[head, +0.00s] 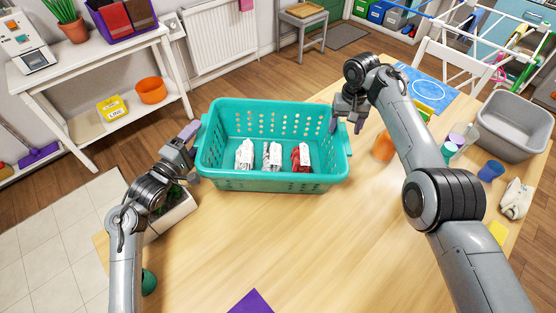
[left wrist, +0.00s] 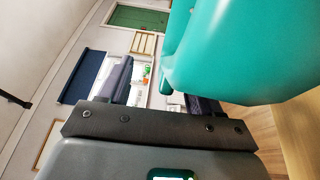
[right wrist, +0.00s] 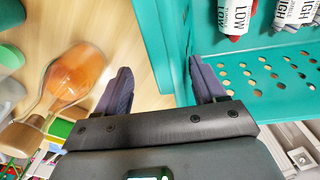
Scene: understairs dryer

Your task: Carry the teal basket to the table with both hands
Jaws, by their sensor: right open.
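The teal basket (head: 270,184) is upright at the far side of the wooden table (head: 230,235). It holds two white packets (head: 244,155) and a red-and-white packet (head: 301,157). My left gripper (head: 190,149) is at the basket's left end. My right gripper (head: 346,122) is at the right end.
Right of the basket are an orange item (head: 383,147), a blue cup (head: 490,171), bottles and a grey bin (head: 515,127). A planter (head: 172,213) is near my left arm. A purple cloth (head: 250,302) lies at the near edge. The table's middle is clear.

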